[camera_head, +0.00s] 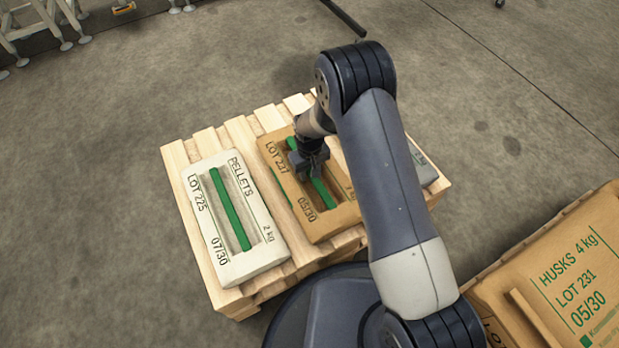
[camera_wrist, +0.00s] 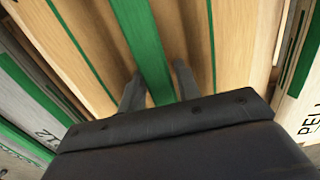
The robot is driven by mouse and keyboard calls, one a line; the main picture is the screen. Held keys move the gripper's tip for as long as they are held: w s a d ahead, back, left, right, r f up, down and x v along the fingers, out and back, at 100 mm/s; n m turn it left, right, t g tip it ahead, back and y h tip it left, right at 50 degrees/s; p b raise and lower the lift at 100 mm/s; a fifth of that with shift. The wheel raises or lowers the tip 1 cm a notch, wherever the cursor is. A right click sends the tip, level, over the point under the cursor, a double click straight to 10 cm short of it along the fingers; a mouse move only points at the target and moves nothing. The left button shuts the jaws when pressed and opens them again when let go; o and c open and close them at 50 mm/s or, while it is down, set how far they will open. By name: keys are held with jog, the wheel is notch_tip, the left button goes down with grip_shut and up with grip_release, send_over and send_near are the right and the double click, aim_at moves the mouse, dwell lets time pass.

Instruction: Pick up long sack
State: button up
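No label in view reads "long", so I cannot tell for certain which sack the task names. A green strap (camera_head: 324,193) runs lengthwise in this sack's recess. In the wrist view, the two fingers stand apart on either side of the green strap (camera_wrist: 144,45), pointing at the tan sack (camera_wrist: 232,45). A thin strip of tan shows between the strap and the right finger. My arm and gripper hide part of the sack.
A white PELLETS sack (camera_head: 253,251) with a green strap lies left on the wooden pallet (camera_head: 176,156). A grey sack (camera_head: 423,167) lies right, partly behind my arm. A large brown HUSKS sack (camera_head: 575,270) is at lower right. The concrete floor beyond the pallet is mostly clear.

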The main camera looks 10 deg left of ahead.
jog(key=shift+c, duration=0.5)
grip_shut()
dwell(0.8)
jog(key=shift+w+r, duration=0.1)
jog(key=shift+r, duration=0.05)
